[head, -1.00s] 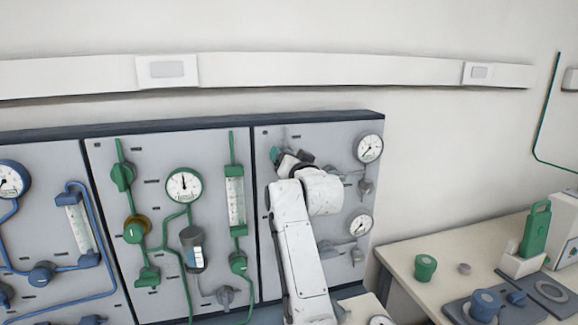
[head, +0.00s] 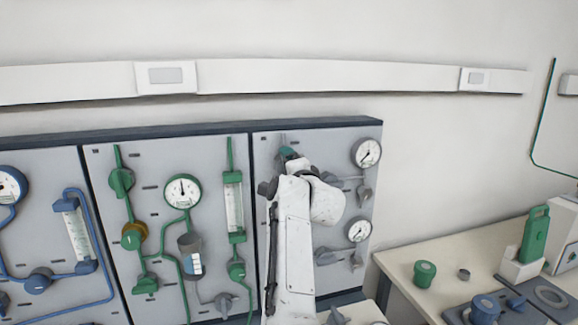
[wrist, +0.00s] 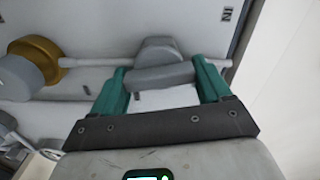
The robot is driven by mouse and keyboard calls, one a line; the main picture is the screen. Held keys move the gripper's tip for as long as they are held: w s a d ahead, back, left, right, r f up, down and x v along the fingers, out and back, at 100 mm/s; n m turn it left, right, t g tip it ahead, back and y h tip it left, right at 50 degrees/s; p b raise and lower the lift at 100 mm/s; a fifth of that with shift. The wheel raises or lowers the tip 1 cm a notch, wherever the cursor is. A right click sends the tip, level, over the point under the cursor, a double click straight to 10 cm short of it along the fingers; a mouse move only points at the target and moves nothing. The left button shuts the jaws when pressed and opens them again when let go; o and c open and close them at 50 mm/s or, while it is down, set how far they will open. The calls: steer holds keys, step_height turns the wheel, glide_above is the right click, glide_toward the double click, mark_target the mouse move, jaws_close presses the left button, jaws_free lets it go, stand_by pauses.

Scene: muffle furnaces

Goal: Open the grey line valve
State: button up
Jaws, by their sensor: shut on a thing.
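In the wrist view, the grey line valve has a round grey body (wrist: 156,50) on a grey pipe and a grey bar handle (wrist: 150,78). My gripper (wrist: 153,84) has its two teal fingers closed on the ends of the bar handle, one at each side. The bar lies nearly level in that view, slightly tilted. In the head view, my gripper (head: 288,153) is at the upper part of the right-hand panel. My own arm hides the valve there.
In the wrist view, a grey knob with a brass collar (wrist: 44,62) sits left on the same pipe. In the head view, two gauges (head: 366,153) (head: 358,229) and small grey valves are right of my arm. Green piping (head: 189,205) fills the panel to the left.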

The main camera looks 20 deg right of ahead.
steer(key=shift+f+m+p, duration=0.15)
steer(key=shift+m+p, duration=0.15)
steer(key=shift+m, duration=0.8)
steer(key=o, duration=1)
steer(key=shift+c, duration=0.2)
steer(key=shift+s, duration=0.1)
steer(key=s+b, duration=0.2)
steer(key=s, duration=0.8)
steer(key=shift+s+b, duration=0.3)
steer(key=shift+b, duration=0.05)
